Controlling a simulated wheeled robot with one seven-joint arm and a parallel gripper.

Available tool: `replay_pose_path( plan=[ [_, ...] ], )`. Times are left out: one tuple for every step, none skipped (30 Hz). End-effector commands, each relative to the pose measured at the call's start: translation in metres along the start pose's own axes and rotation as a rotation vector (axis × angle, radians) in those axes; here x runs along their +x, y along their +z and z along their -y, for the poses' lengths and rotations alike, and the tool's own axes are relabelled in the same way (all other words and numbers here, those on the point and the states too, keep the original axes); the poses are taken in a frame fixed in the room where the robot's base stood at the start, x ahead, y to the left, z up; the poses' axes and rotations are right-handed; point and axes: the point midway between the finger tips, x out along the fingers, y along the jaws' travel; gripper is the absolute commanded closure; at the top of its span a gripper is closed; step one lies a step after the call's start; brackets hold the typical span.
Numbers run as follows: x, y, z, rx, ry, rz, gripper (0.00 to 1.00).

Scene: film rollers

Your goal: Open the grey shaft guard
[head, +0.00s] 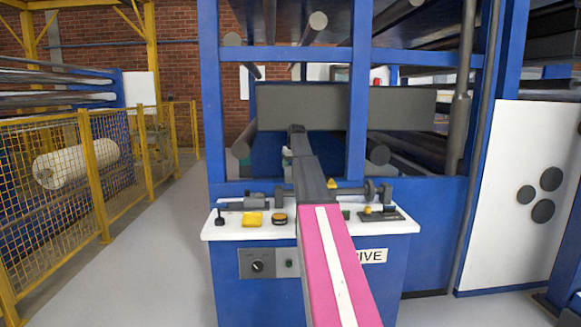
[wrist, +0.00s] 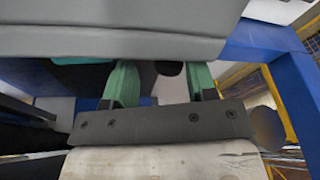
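The grey shaft guard (head: 405,108) is a long flat grey panel lying level across the blue frame, behind its uprights. In the wrist view the large grey surface across the top (wrist: 110,28) appears to be the guard. My gripper (head: 296,136) is in front of the guard's lower left part in the head view. In the wrist view my gripper (wrist: 162,76) has two green fingers well apart, with nothing held between them. Their tips are hidden behind the guard's lower edge, so I cannot tell whether they touch it.
A white-topped blue console (head: 255,232) stands below my arm, with a yellow block (head: 252,218) and knobs on it. Blue uprights (head: 360,110) flank my arm. Dark rollers (head: 318,22) lie above. A yellow mesh fence (head: 92,165) and clear floor (head: 165,250) are left.

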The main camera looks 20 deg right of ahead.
Motion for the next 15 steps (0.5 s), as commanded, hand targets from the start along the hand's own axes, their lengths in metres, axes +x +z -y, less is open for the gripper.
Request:
replay_pose_path(
  plan=[
    [0.000,0.000,0.001,0.000,-0.001,0.000,0.48],
    [-0.001,0.000,0.001,-0.001,-0.001,0.000,0.48],
    [-0.002,0.000,0.001,-0.001,-0.001,0.000,0.48],
    [-0.003,0.000,0.002,-0.001,-0.002,0.000,0.48],
    [-0.006,0.000,0.002,-0.001,-0.002,0.000,0.48],
    [-0.009,0.000,0.002,-0.001,-0.002,-0.001,0.48],
    [-0.013,0.000,0.001,-0.001,-0.001,-0.001,0.48],
    [-0.017,0.000,0.001,-0.001,-0.001,-0.002,0.48],
    [-0.024,0.000,0.001,0.000,-0.001,-0.002,0.48],
    [-0.029,0.000,0.001,0.000,-0.001,-0.001,0.48],
    [-0.035,0.000,0.001,0.000,-0.001,-0.001,0.48],
    [-0.043,0.000,0.000,0.000,-0.001,-0.002,0.48],
    [-0.049,0.000,0.000,0.000,0.000,-0.002,0.48],
    [-0.055,0.000,0.000,0.000,0.000,-0.002,0.48],
    [-0.062,0.000,-0.001,0.000,0.000,-0.002,0.48]
  ],
)
